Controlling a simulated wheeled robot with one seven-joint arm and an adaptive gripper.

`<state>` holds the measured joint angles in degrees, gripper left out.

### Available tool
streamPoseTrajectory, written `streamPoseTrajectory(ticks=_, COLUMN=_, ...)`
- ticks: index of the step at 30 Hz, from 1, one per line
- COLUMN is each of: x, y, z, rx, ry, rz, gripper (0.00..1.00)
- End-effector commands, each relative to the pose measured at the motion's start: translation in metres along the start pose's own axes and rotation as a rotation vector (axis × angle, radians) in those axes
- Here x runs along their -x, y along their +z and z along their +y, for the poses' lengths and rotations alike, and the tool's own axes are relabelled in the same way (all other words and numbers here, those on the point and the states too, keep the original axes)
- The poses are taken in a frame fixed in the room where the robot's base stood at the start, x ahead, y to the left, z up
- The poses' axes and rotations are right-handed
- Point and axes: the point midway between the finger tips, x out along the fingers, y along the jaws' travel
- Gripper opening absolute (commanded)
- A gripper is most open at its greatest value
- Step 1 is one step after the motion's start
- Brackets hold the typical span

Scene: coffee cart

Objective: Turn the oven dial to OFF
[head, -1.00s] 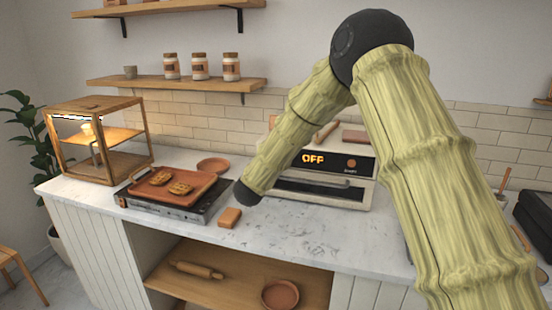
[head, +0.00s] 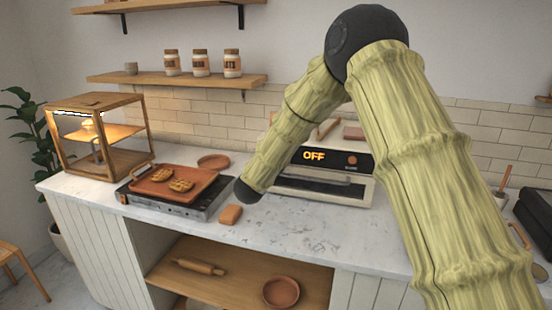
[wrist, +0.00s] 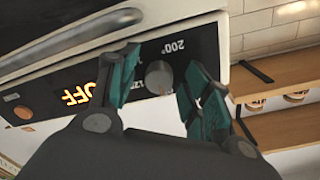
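The oven (head: 330,188) stands on the counter, and its display (head: 314,156) reads OFF in orange. In the wrist view the oven's black panel (wrist: 60,108) appears upside down, with the lit OFF text at left. The round grey oven dial (wrist: 158,77) sits on this panel beside a 200° mark. My gripper (wrist: 162,62) is open, with its teal-padded fingers on either side of the dial. Gaps show between the dial and both fingers. In the head view the dial and my gripper are hidden behind my arm.
A griddle with a brown tray (head: 172,184) of waffles stands left of the oven, with a small orange block (head: 230,214) nearby. A wooden display case (head: 100,135) is at far left. The counter front (head: 300,228) is mostly clear. Wall shelves hang above.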

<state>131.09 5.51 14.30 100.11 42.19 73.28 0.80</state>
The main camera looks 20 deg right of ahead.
Motion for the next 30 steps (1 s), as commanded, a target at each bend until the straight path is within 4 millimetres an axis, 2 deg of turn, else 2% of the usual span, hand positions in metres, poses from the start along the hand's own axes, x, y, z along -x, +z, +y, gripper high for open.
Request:
streamPoseTrajectory(ticks=8, x=0.008, y=-0.002, z=-0.001, rx=-0.001, ry=-0.001, rz=0.002, gripper=0.49)
streamPoseTrajectory(ticks=21, x=0.084, y=0.000, z=-0.001, rx=0.001, ry=-0.002, rz=-0.001, gripper=0.49)
streamPoseTrajectory(ticks=30, x=0.116, y=0.000, z=0.000, rx=0.000, ry=-0.001, rz=0.000, gripper=0.49)
